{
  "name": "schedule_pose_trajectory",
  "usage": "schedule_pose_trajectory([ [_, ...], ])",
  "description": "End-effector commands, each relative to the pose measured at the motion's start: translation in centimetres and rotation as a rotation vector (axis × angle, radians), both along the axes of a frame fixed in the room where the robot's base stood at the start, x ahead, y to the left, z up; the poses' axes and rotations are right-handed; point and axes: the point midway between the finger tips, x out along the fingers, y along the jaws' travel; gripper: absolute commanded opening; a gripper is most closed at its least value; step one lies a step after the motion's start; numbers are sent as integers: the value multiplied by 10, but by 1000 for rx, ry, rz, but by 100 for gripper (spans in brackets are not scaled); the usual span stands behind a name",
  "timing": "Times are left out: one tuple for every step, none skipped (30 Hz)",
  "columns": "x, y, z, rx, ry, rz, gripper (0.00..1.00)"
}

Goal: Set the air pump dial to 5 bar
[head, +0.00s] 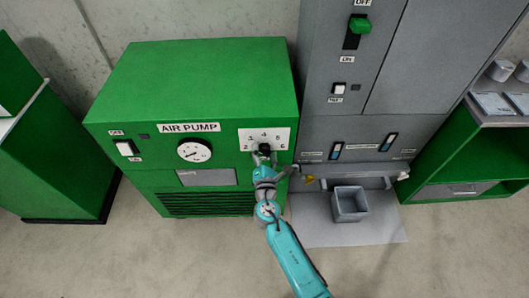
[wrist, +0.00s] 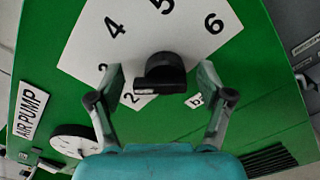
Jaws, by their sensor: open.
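The green air pump (head: 205,75) carries a white dial plate (head: 281,135) with numbers from 2 to 6, at the right of its front. A black dial knob (wrist: 162,72) sits on this plate, below the 4 and 5 in the wrist view. Its bar lies roughly level across that view; I cannot tell which number it points to. My gripper (wrist: 161,78) is open, one finger on each side of the knob, with a visible gap on both sides. In the head view, my gripper (head: 264,159) partly covers the knob.
A round gauge (head: 194,151) and a white switch (head: 125,147) are left of the dial. A grey cabinet (head: 430,60) with a green lever (head: 360,25) stands close on the right. A grey bin (head: 349,204) stands below it. The floor in front is clear.

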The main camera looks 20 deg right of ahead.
Motion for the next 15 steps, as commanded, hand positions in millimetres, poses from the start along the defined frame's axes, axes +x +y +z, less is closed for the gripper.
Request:
schedule_pose_trajectory([
  [0, 0, 0, 0, 0, 0, 71],
  [0, 0, 0, 0, 0, 0, 64],
  [0, 0, 0, 0, 0, 0, 54],
  [0, 0, 0, 0, 0, 0, 46],
  [0, 0, 0, 0, 0, 0, 39],
  [0, 0, 0, 0, 0, 0, 29],
  [0, 0, 0, 0, 0, 0, 21],
  [0, 0, 0, 0, 0, 0, 19],
  [0, 0, 0, 0, 0, 0, 19],
  [0, 0, 0, 0, 0, 0, 19],
  [0, 0, 0, 1, 0, 0, 19],
  [0, 0, 0, 3, -1, 0, 19],
  [0, 0, 0, 5, -1, 0, 19],
  [0, 0, 0, 8, -2, 0, 19],
  [0, 0, 0, 13, -4, 0, 19],
])
